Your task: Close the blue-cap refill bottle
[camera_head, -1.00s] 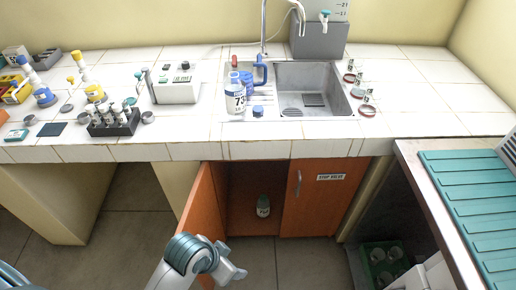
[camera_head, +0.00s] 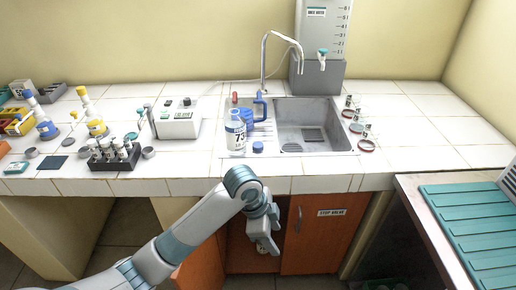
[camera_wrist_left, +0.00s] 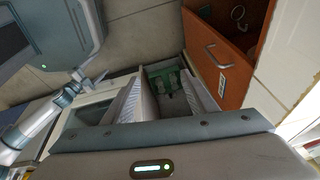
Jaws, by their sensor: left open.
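The refill bottle (camera_head: 236,138), clear with a blue band and a label reading 73, stands upright on the counter left of the sink. A small blue cap (camera_head: 258,147) lies on the counter just right of its base. My left gripper (camera_head: 266,248) is open and empty, below the counter's front edge and before the cabinet, apart from both. Neither bottle nor cap shows in the left wrist view. My right gripper (camera_wrist_left: 88,78) seems to show there at the left; its jaws are unclear.
The sink (camera_head: 340,125) is to the right, with a tall curved tap. The counter front is an edge above my left arm; the cabinet door stands open.

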